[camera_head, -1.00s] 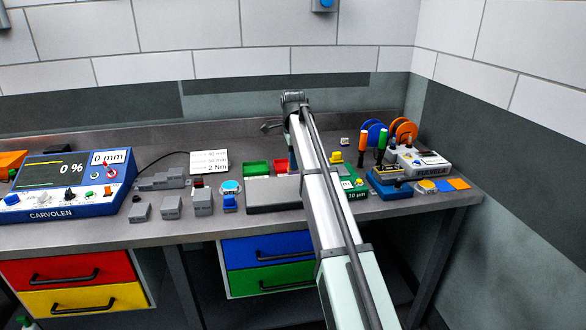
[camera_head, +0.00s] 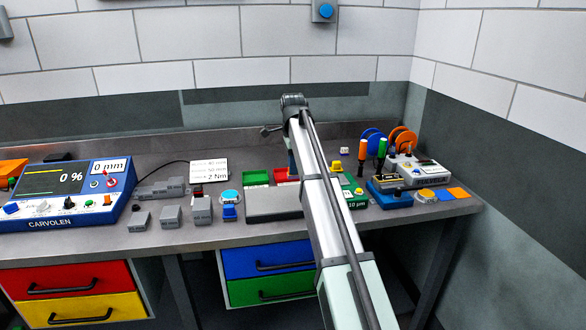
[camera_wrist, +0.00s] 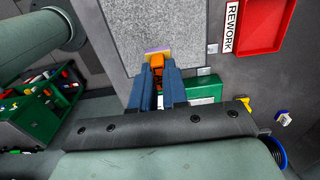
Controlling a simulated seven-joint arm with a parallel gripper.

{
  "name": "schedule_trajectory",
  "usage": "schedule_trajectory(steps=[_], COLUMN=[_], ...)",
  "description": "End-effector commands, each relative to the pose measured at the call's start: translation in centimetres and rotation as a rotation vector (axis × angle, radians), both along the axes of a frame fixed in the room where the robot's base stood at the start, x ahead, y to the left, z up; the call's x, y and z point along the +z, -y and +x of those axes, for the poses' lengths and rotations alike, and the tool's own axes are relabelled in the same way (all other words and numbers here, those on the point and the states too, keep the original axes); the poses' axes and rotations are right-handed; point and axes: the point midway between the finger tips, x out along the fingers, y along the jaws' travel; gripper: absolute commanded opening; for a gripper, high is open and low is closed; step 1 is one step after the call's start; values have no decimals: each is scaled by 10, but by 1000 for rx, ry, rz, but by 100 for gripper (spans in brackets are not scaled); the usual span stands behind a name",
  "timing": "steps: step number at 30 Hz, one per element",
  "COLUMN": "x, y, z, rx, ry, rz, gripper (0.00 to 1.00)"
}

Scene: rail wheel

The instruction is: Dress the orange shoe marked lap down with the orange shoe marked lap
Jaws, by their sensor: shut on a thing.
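My gripper (camera_wrist: 158,78) has two blue fingers, shut on a small orange piece (camera_wrist: 157,62), which I take to be the orange shoe. A pale tan and lilac strip (camera_wrist: 157,51) shows at its far end. No lap mark can be read on it. In the wrist view the piece appears over the near edge of a speckled grey plate (camera_wrist: 190,25); I cannot tell whether they touch. In the head view the grey plate (camera_head: 272,204) lies on the bench, and my arm mostly hides the gripper, with only a bit of blue finger (camera_head: 291,165) showing.
A red tray (camera_wrist: 262,22) by a REWORK label and a green box (camera_wrist: 205,88) lie near the gripper. A blue CARVOLEN console (camera_head: 60,195) and several grey blocks (camera_head: 171,216) stand left.

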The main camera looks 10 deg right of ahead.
Motion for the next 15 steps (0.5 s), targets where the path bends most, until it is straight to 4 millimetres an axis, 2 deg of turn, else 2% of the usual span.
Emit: schedule_trajectory(steps=[5, 15], x=[-9, -38], y=[0, 0], z=[-1, -1], rx=[0, 0], ry=[0, -1], rz=[0, 0], gripper=[0, 0])
